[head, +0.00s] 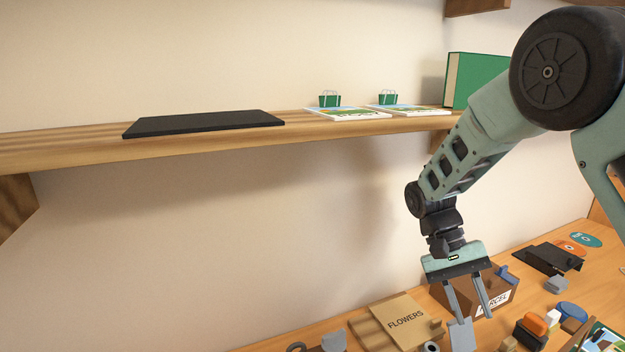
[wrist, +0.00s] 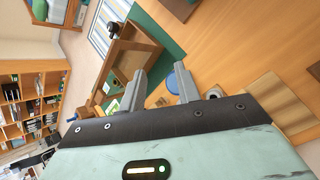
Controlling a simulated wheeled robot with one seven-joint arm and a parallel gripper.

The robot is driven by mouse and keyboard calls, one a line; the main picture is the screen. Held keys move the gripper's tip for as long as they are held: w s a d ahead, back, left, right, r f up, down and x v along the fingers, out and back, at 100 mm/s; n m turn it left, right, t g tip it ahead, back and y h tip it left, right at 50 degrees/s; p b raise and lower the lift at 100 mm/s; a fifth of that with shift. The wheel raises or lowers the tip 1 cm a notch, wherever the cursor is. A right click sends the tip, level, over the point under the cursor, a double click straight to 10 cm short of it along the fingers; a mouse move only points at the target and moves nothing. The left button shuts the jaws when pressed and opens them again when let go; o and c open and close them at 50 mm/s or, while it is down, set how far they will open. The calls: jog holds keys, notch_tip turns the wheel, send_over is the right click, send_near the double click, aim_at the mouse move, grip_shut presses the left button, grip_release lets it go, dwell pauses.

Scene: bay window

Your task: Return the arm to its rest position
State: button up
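My arm reaches in from the right side of the head view and bends down toward the desk. My gripper (head: 475,326) points down in front of the brown parcel box (head: 507,296), at the right of the head view. Its two grey fingers are apart, with nothing visible held between them. The wrist view also shows my gripper (wrist: 160,72) with a clear gap between the fingers. I cannot tell how far the fingertips are above the desk.
A wall shelf (head: 75,151) carries a black flat panel (head: 203,123), two clipped booklets and a green book (head: 478,78). Below, the desk (head: 603,262) holds a flowers book (head: 405,318), a black folder (head: 548,259) and several small items. Open air lies left of my arm below the shelf.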

jog(key=s+a+r+n+t+y, duration=0.2)
jog(key=s+a+n, duration=0.3)
jog(key=s, duration=0.6)
jog(key=s+a+r+n+t+y, duration=0.1)
jog(key=s+a+r+n+t, duration=0.2)
jog(key=s+a, duration=0.6)
jog(key=s+n+t, duration=0.1)
jog(key=n+t, duration=0.1)
jog(key=n, duration=0.1)
jog(key=shift+s+r+y, duration=0.35)
jog(key=shift+y, duration=0.05)
